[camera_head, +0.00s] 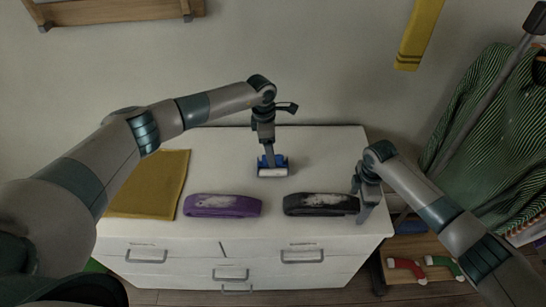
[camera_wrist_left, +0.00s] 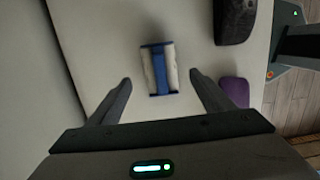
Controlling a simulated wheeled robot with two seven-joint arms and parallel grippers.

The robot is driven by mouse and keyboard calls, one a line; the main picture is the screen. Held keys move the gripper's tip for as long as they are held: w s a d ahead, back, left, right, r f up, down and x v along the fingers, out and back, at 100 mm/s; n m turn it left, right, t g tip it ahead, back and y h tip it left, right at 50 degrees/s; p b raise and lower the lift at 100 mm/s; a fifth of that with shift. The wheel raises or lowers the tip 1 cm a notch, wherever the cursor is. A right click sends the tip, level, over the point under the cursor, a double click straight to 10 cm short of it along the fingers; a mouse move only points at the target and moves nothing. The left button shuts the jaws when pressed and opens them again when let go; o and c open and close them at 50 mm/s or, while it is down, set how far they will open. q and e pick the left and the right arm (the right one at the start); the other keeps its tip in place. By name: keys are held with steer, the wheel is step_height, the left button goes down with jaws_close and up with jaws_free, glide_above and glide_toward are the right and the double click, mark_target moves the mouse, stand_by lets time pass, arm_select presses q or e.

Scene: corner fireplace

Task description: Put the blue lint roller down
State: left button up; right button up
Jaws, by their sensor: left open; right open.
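The blue lint roller (camera_head: 272,172), with a white roll, lies on the white dresser top (camera_head: 325,150), toward the back middle. It also shows in the left wrist view (camera_wrist_left: 158,70), just beyond and between the fingertips, with a gap on each side. My left gripper (camera_head: 268,155) points down right above the roller. It is open, and its spread fingers show in the left wrist view (camera_wrist_left: 160,82). My right gripper (camera_head: 362,203) is open at the dresser's right side, close to the right end of a black band with white lint (camera_head: 320,211).
A purple band with white lint (camera_head: 222,211) lies at the front, left of the black one. A yellow cloth (camera_head: 150,195) covers the dresser's left side. A striped green garment (camera_head: 490,120) hangs at the right. Bare top shows right of the roller.

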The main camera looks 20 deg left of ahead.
arm_select(q)
steer(key=shift+s+a+r, duration=0.1)
steer(key=shift+a+r, duration=0.05)
steer(key=shift+r, duration=0.95)
steer(key=shift+a+r, duration=0.1)
steer(key=shift+r, duration=1)
steer(key=shift+d+r, duration=0.1)
steer(key=c, duration=0.7)
steer(key=shift+d+r, duration=0.15)
steer(key=shift+r, duration=0.15)
steer(key=shift+c, duration=1.1)
steer(key=r, duration=0.1)
steer(key=r+y, duration=0.1)
steer(key=shift+d+r, duration=0.4)
steer(key=shift+f, duration=0.15)
steer(key=shift+f, duration=3.25)
